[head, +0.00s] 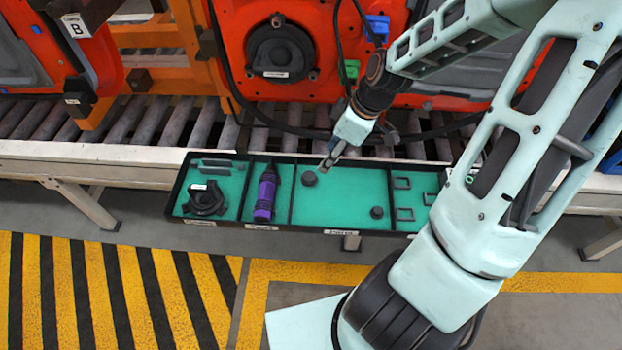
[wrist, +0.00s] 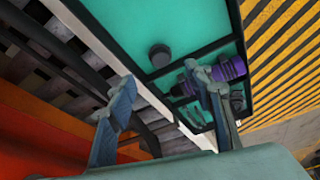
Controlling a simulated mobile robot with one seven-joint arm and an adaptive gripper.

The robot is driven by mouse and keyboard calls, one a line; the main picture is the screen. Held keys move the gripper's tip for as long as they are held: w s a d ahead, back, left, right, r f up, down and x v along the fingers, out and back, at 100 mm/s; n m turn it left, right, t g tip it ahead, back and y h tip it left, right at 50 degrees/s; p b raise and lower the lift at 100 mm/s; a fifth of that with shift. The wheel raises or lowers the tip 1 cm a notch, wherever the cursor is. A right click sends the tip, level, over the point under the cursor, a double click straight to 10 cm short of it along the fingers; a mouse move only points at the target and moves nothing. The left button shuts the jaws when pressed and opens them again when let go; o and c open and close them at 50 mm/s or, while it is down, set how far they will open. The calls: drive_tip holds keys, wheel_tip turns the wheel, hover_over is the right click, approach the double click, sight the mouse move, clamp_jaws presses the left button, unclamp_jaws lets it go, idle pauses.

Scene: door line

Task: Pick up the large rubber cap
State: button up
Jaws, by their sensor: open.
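Two round black caps lie in the wide green compartment of the tray (head: 335,232). The one at the back left (head: 309,178) looks slightly bigger than the one at the front right (head: 376,212). My gripper (head: 328,163) is open and empty, above the back of that compartment, just right of the back-left cap and apart from it. In the wrist view one cap (wrist: 160,55) shows beyond the gap between my open fingers (wrist: 165,88); it appears to be the back-left one. The other cap is not visible there.
A purple-and-black tool (head: 266,194) lies in the compartment left of the caps, with a black round part (head: 205,199) further left. Small square frames (head: 403,198) lie at right. Thin black dividers separate compartments. A roller conveyor (head: 190,120) and orange door (head: 310,50) stand behind.

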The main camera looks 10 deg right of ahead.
drive_tip(key=b, duration=0.2)
hover_over(308, 175)
drive_tip(key=s+d, duration=0.2)
drive_tip(key=d, duration=0.1)
wheel_tip(308, 175, down, 6)
drive_tip(key=shift+w+a, duration=0.15)
drive_tip(key=shift+w+a+b+x, duration=0.1)
drive_tip(key=shift+a+b+x, duration=0.15)
drive_tip(key=shift+x, duration=1.05)
drive_tip(key=shift+w+a+b+x, duration=0.15)
drive_tip(key=shift+b+x, duration=0.15)
drive_tip(key=shift+x, duration=1)
drive_tip(key=shift+r, duration=0.2)
drive_tip(key=c, duration=0.8)
